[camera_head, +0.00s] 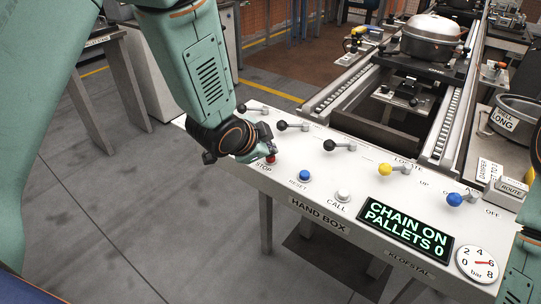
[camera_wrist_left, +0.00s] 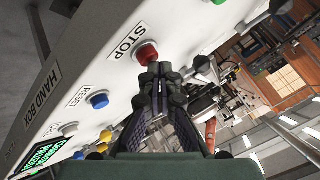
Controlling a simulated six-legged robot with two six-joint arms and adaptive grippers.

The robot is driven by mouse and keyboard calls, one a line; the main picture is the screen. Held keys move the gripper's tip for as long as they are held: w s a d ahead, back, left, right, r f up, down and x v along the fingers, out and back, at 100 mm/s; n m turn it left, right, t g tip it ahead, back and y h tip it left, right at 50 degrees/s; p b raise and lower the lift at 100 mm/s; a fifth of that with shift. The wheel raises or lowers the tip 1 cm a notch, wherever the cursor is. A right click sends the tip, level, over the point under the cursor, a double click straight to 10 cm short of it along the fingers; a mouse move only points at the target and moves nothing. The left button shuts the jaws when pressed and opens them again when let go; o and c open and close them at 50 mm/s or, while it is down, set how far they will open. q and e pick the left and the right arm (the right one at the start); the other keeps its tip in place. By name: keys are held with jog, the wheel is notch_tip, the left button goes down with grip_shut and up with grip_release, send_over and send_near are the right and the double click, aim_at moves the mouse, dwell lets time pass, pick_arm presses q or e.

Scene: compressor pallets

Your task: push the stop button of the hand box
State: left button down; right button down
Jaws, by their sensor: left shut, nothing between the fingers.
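The hand box (camera_head: 335,190) is a white slanted panel across the middle of the head view. Its red stop button (camera_head: 271,159), labelled STOP, sits near the panel's left end; it also shows in the left wrist view (camera_wrist_left: 146,54). My left gripper (camera_head: 277,149) is shut and empty, with its fingertips right at the red button. In the left wrist view the closed fingertips (camera_wrist_left: 159,70) overlap the button's lower right edge. I cannot tell whether they touch it. My right gripper is out of view.
A blue reset button (camera_head: 305,176) and a white call button (camera_head: 343,195) sit to the right of the red one. Several ball-headed levers, such as a black one (camera_head: 328,145), line the panel's back. A lit display (camera_head: 408,228) and gauge (camera_head: 477,264) are at right.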

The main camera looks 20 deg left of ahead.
aim_at(269, 158)
pick_arm(q)
jog(key=shift+f, duration=0.4)
dwell(0.3)
jog(key=shift+r, duration=0.1)
jog(key=shift+r+p, duration=0.7)
jog(key=shift+r, duration=0.2)
notch_tip(269, 158, up, 5)
jog(key=p, duration=0.5)
dwell(0.5)
